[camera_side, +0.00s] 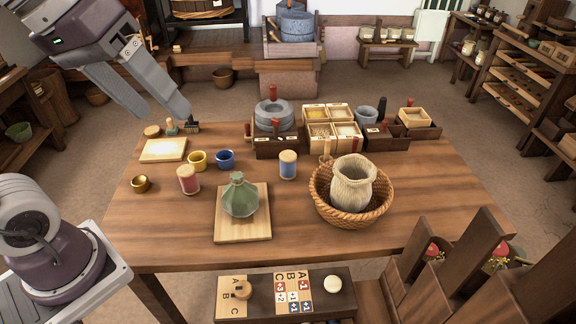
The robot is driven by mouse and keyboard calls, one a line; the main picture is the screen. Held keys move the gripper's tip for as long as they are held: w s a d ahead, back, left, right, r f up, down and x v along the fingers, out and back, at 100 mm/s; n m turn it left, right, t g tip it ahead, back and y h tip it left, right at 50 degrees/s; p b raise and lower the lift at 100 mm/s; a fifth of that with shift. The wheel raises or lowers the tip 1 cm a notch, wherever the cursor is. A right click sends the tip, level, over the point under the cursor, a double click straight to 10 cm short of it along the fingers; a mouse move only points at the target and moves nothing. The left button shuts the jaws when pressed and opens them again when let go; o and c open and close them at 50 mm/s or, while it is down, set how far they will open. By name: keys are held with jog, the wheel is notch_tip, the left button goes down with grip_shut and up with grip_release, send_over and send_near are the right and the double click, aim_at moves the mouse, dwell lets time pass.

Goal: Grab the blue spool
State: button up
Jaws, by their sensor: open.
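The blue spool (288,167) stands upright on the wooden table, right of the middle-left items, with a pale wooden top and blue winding. A similar red spool (188,181) stands to its left. My gripper (164,113) is at the upper left, above the table's far left edge, open with nothing seen between its fingers. It is well apart from the blue spool, up and to the left of it in the picture.
Yellow cup (198,160) and blue cup (225,159) stand left of the blue spool. A basket (352,216) holding a sack is right. Boxes (278,148) stand behind.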

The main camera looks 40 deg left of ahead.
jog(key=w+r+n+h, duration=0.2)
jog(key=w+n+h, duration=0.3)
jog(key=w+n, duration=1.15)
jog(key=w+a+f+n+t+h, duration=0.1)
jog(key=w+a+f+n+t, duration=0.2)
jog(key=w+a, duration=0.55)
jog(key=w+a+f+n+t+h, duration=0.15)
jog(key=w+a+n, duration=0.35)
jog(key=w, duration=0.6)
send_near(296, 172)
jog(key=shift+w+d+r+t, duration=0.45)
jog(key=shift+w+d+r, duration=0.05)
jog(key=shift+w+d, duration=0.3)
jog(key=x, duration=0.7)
jog(key=shift+f, duration=0.15)
jog(key=shift+w+d, duration=0.1)
jog(key=shift+d, duration=0.05)
grip_shut()
